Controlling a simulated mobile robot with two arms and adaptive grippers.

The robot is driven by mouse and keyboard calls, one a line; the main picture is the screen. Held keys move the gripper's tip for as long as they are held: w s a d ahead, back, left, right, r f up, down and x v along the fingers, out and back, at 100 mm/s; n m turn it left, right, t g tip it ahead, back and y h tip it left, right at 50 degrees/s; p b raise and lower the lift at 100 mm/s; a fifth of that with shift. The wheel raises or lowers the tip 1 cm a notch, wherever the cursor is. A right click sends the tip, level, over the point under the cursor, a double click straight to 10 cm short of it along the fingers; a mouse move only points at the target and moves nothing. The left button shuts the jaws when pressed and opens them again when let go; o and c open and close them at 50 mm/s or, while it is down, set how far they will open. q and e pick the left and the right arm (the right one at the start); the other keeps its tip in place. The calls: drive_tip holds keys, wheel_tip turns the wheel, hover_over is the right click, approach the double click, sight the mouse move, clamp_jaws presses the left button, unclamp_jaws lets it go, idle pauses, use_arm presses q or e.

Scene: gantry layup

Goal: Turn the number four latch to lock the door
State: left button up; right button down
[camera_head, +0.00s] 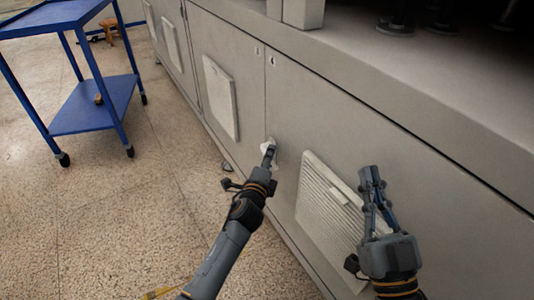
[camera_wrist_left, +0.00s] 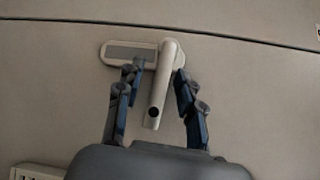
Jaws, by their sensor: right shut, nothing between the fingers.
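The latch (camera_wrist_left: 162,85) is a pale grey lever on a rounded plate (camera_wrist_left: 128,52) on the cabinet door. In the left wrist view, the lever points down and tilts slightly left. My left gripper (camera_wrist_left: 156,72) has its fingers apart, one on each side of the lever. The right finger is very close to the lever; I cannot tell whether it touches. In the head view, my left gripper (camera_head: 268,152) reaches the door and hides most of the latch (camera_head: 266,144). My right gripper (camera_head: 370,170) is shut and empty, in front of a louvred vent. No latch number is readable.
The grey cabinet doors (camera_head: 330,125) run along the right under a wide ledge (camera_head: 400,75). Vent panels (camera_head: 221,98) and (camera_head: 325,205) stand out from the doors. A blue cart (camera_head: 105,105) stands at the back left. The speckled floor (camera_head: 120,200) is mostly clear.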

use_arm(q)
drive_tip(key=shift+r, duration=0.1)
drive_tip(key=shift+c, duration=0.4)
clamp_jaws()
